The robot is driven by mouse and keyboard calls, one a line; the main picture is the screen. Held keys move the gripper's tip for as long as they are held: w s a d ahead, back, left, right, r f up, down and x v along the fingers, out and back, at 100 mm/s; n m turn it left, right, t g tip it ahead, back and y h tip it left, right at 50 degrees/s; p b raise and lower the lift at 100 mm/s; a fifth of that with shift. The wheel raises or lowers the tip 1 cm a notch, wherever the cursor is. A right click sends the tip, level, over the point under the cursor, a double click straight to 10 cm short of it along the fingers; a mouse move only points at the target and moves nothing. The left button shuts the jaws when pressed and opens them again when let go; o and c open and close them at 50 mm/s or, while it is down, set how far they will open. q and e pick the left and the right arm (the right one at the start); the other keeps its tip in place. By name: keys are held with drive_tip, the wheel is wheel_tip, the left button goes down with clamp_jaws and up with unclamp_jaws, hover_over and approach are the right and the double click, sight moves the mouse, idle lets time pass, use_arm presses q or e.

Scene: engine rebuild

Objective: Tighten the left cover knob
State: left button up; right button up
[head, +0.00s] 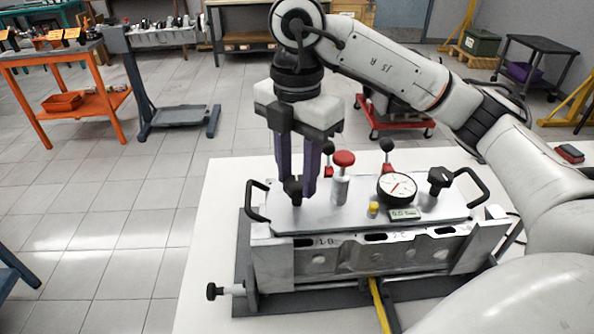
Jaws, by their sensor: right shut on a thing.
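The left cover knob (293,190) is black and stands at the left end of the flat grey cover (340,222). My right gripper (298,184) points straight down with its purple fingers closed around this knob, partly hiding it. A similar black right cover knob (440,180) stands at the other end of the cover. The cover lies on a metal engine block (340,258) and has black handles at both ends. My left gripper is not in view.
On the cover stand a red-topped silver cylinder (341,185), a small yellow-topped piece (373,209) and a dial gauge (397,188) with a digital readout. Black-knobbed red clamps rise behind the cover. The white table (205,255) is clear at the left.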

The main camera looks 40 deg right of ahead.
sight(297, 182)
drive_tip(key=o, duration=1.1)
wheel_tip(297, 182, up, 10)
drive_tip(key=p, duration=0.2)
drive_tip(key=shift+r+p, duration=0.15)
drive_tip(key=shift+p, duration=0.15)
